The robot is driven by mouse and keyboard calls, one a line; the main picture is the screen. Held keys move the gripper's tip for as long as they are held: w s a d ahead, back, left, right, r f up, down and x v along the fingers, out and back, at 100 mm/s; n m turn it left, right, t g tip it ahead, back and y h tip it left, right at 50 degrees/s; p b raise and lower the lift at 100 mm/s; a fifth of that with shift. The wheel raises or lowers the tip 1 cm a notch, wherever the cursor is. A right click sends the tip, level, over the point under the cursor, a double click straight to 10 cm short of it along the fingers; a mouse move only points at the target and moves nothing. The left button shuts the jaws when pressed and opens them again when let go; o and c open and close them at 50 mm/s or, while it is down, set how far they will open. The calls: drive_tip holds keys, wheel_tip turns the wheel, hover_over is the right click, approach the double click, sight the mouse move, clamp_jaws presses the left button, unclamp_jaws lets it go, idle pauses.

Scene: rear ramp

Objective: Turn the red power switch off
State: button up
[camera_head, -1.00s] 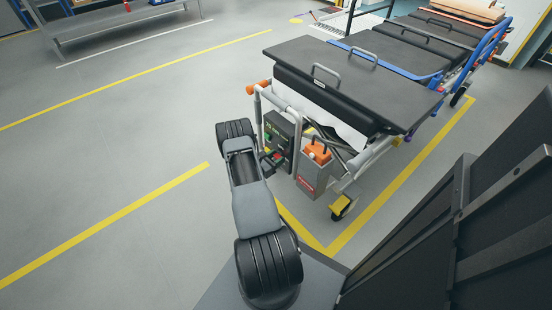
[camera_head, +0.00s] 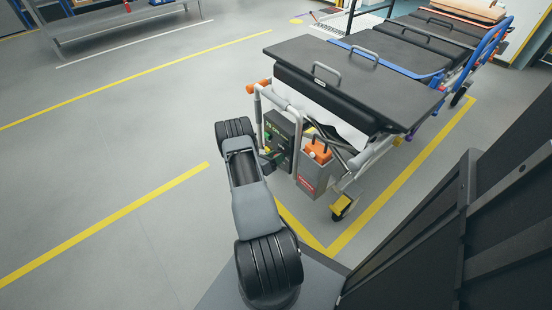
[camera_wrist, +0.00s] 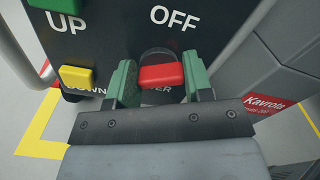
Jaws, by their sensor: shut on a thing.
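The red power switch (camera_wrist: 160,76) is on the dark control panel (camera_wrist: 112,42), below the white OFF label in the wrist view. Its red handle lies nearly level, slightly tilted. My gripper (camera_wrist: 162,82) has one green finger on each side of the handle and is shut on it. The label under the switch is partly hidden by the gripper. In the head view the panel (camera_head: 281,137) is on the near end of the stretcher-like cart, and my gripper is at its face, with the switch hidden.
A yellow button (camera_wrist: 76,77) is left of the gripper, and a green one (camera_wrist: 40,14) is above it. A grey box with a red label (camera_head: 307,184) and orange top stands right of the panel. The cart (camera_head: 345,85) extends behind. Floor to the left is clear.

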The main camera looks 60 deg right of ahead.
drive_tip(key=n, duration=0.6)
drive_tip(key=shift+w+n, duration=0.1)
drive_tip(key=shift+n, duration=0.2)
drive_tip(key=n, duration=0.6)
drive_tip(key=shift+f, duration=0.15)
drive_tip(key=shift+w, duration=0.1)
drive_tip(key=o, duration=0.9)
drive_tip(key=p+v, duration=0.2)
drive_tip(key=v, duration=1.1)
drive_tip(key=shift+w+a, duration=0.15)
drive_tip(key=shift+a, duration=0.15)
